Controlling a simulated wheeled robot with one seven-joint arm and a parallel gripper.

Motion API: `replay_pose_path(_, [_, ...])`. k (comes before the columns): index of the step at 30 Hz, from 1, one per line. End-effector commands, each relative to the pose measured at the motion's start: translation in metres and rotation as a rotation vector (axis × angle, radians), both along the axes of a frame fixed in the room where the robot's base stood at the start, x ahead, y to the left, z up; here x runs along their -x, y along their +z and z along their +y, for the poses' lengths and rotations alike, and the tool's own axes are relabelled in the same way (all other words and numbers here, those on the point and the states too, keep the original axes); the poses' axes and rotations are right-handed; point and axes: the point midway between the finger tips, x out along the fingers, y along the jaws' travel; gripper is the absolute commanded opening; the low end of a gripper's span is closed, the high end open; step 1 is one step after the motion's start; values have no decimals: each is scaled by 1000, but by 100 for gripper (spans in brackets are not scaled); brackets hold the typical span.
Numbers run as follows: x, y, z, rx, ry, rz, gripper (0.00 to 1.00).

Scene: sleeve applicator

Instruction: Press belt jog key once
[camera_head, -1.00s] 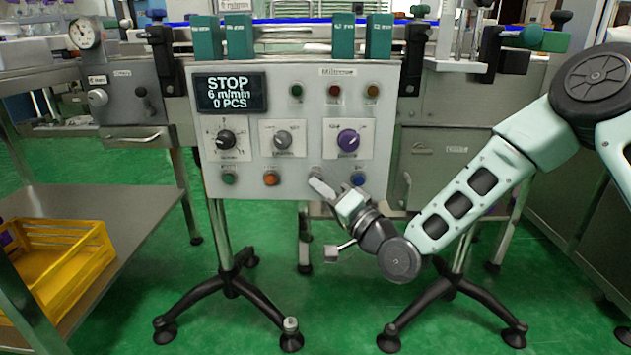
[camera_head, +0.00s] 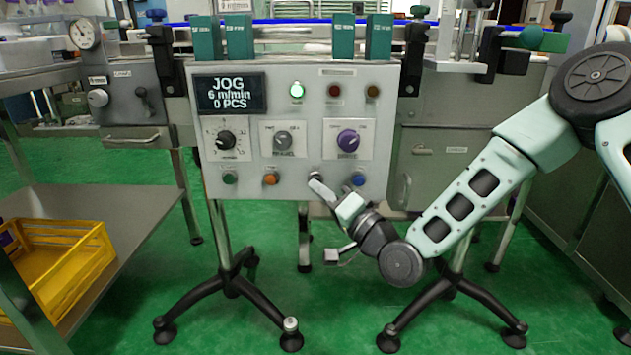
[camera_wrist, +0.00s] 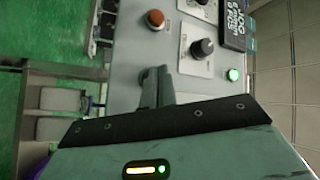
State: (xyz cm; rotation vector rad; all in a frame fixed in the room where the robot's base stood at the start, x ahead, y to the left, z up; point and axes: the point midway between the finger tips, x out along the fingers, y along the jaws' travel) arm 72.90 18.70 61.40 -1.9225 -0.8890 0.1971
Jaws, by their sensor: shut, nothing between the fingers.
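The grey control panel (camera_head: 300,110) stands on a black-footed stand. Its display (camera_head: 231,93) reads JOG, 6 m/min, 0 PCS, and a green lamp (camera_head: 297,91) is lit. The lower row shows a green button (camera_head: 229,178), an orange button (camera_head: 271,178) and a blue button (camera_head: 358,179). My gripper (camera_head: 315,181) is shut and empty, its fingertips at the panel's lower edge region between the orange and blue buttons. The key there is hidden behind the fingers. In the wrist view the shut fingers (camera_wrist: 157,85) reach to the panel face near the orange button (camera_wrist: 156,18).
A yellow crate (camera_head: 60,262) stands on the steel shelf at left. Teal blocks (camera_head: 343,36) rise behind the panel top. The green floor below is open around the stand legs.

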Motion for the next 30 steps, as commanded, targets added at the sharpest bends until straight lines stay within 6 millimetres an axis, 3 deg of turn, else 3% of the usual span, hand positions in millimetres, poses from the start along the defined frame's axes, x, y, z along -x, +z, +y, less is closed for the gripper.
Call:
replay_pose_path(13, [7, 0, 1, 1, 2, 1, 0])
replay_pose_path(30, [53, 0, 2, -1, 2, 0, 0])
